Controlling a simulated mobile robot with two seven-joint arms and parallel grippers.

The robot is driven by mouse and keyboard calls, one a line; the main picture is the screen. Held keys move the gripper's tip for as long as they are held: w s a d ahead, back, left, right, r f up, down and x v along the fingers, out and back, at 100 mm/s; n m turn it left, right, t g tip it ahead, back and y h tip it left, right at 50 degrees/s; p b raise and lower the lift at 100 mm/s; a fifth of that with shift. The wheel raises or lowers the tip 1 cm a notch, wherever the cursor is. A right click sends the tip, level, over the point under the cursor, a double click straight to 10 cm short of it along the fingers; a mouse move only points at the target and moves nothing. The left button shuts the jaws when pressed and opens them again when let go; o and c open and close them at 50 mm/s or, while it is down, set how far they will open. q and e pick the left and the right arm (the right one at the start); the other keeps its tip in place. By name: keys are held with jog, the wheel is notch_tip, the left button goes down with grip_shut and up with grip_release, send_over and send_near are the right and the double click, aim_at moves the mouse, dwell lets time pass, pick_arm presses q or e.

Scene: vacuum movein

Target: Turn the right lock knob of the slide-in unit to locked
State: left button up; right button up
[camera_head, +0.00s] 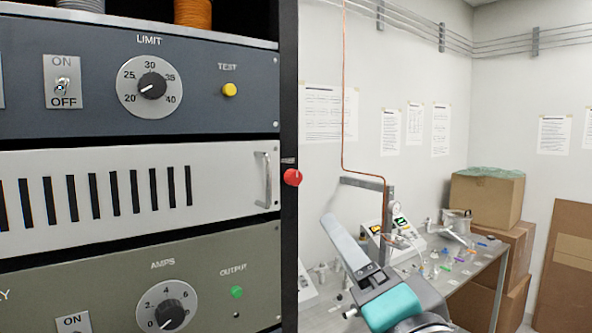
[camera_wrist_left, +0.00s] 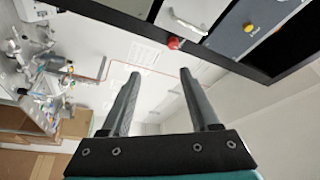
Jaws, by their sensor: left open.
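The slide-in unit (camera_head: 228,205) is a white slotted panel seated in the rack between two instrument panels, with a metal handle (camera_head: 266,180) at its right end. The right lock knob (camera_head: 293,177) is a red round knob on the dark rack post beside the handle. A short dark line shows just above it. In the left wrist view the knob (camera_wrist_left: 175,43) lies beyond the fingertips, near the handle (camera_wrist_left: 186,22). My left gripper (camera_head: 331,219) is open and empty, to the right of and below the knob, apart from it. In its wrist view the fingers (camera_wrist_left: 160,72) are spread. My right gripper is not in view.
A blue-grey panel (camera_head: 205,88) with dial and yellow button is above the unit; a green-grey panel (camera_head: 90,285) is below. A cluttered bench (camera_head: 470,275) and cardboard boxes (camera_head: 487,195) stand right.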

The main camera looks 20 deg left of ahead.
pick_arm(q)
notch_tip(320, 180, up, 2)
jog(key=s+n, duration=0.1)
jog(key=s, duration=0.1)
jog(key=p, duration=0.5)
send_near(295, 180)
jog(key=x, duration=0.7)
jog(key=shift+w+a+r, duration=0.1)
jog(key=shift+w+a, duration=0.15)
jog(key=shift+w, duration=0.05)
jog(key=shift+w+a, duration=0.25)
jog(key=shift+w, duration=0.15)
grip_shut()
